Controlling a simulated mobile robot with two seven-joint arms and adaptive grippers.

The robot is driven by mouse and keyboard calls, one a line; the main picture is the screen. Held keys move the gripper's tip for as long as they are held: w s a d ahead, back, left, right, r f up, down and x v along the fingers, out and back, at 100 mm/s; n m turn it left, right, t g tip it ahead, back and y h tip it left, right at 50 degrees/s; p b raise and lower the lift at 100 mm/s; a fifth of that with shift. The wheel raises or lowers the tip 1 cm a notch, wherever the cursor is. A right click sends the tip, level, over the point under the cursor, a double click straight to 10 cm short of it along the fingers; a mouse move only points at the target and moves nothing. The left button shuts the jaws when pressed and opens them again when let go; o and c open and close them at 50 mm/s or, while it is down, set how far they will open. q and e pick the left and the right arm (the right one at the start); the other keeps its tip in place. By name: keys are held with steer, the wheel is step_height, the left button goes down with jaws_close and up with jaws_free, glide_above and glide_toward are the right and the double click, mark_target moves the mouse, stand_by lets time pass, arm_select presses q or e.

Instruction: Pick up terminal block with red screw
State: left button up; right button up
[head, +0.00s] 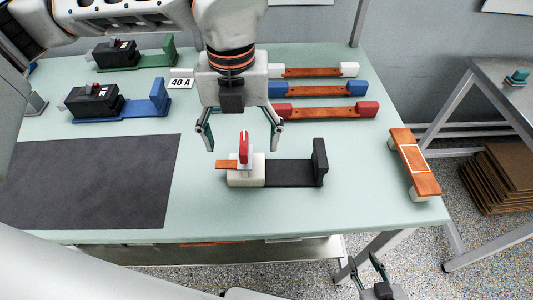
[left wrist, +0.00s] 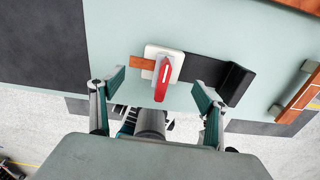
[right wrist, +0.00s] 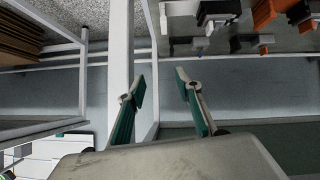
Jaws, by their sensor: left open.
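A white terminal block (head: 246,174) with a red screw piece (head: 244,148) on top sits at the left end of a black base (head: 290,173). A copper-coloured strip (head: 226,164) sticks out on its left. In the left wrist view, the red piece (left wrist: 162,80) and the white block (left wrist: 176,58) lie just beyond the fingertips. My left gripper (head: 242,146) is open and points down over the block, one finger on each side, apparently not touching it. My right gripper (head: 364,260) is open and empty, low beyond the table's front edge; its fingers (right wrist: 160,84) show apart in the right wrist view.
Copper bars with white (head: 312,72), blue (head: 315,90) and red (head: 322,113) ends lie behind. Black breakers on green (head: 145,62) and blue (head: 125,108) bases stand back left. A dark mat (head: 90,185) lies left. A copper-topped piece (head: 415,160) stands at the right edge.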

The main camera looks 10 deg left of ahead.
mark_target(259, 172)
arm_select(q)
steer(key=shift+s+f, duration=0.2)
steer(key=shift+f, duration=0.8)
steer(key=shift+w+d+f, duration=0.1)
steer(key=shift+w+f, duration=0.05)
steer(key=shift+f, duration=1.2)
steer(key=shift+w+d+f, duration=0.1)
steer(key=shift+f, duration=1.25)
steer(key=c, duration=1.6)
steer(key=shift+r, duration=0.15)
steer(key=shift+c, duration=0.2)
